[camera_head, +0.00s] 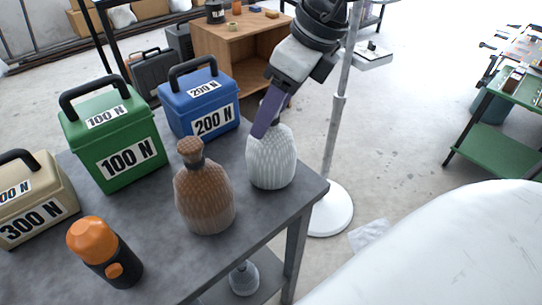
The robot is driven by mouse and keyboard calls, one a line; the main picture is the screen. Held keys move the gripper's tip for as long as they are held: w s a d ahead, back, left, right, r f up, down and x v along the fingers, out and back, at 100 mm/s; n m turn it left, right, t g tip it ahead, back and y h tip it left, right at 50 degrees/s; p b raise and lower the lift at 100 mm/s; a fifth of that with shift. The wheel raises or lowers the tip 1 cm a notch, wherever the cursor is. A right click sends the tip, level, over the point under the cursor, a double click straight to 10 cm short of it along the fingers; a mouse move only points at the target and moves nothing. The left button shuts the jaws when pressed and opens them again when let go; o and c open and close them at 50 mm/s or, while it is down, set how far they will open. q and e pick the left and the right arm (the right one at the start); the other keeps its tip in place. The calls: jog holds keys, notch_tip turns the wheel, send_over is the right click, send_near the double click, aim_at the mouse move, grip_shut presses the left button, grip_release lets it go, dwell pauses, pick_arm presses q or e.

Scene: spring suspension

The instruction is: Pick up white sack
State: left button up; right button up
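The white sack (270,165), ribbed and bottle-shaped, stands upright near the table's right corner. A gripper (266,118), which I take to be my right one, reaches down from the upper right. Its purple finger covers the sack's top and neck. Only one finger shows clearly, so I cannot tell whether it is open or shut on the sack. The sack appears to stand on the table. My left gripper is not in view.
A brown sack (205,200) stands left of the white one. Blue (175,118), green (135,135) and beige (45,190) weight boxes and an orange-capped flask (112,262) share the table (160,225). A white-based pole stand (330,212) is close on the right.

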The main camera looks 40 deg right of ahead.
jog(key=shift+w+a+f, duration=0.1)
jog(key=shift+w+f, duration=0.1)
jog(key=shift+f, duration=0.2)
jog(key=shift+c, duration=0.2)
grip_shut()
jog(key=shift+r, duration=0.15)
jog(key=shift+r, duration=0.1)
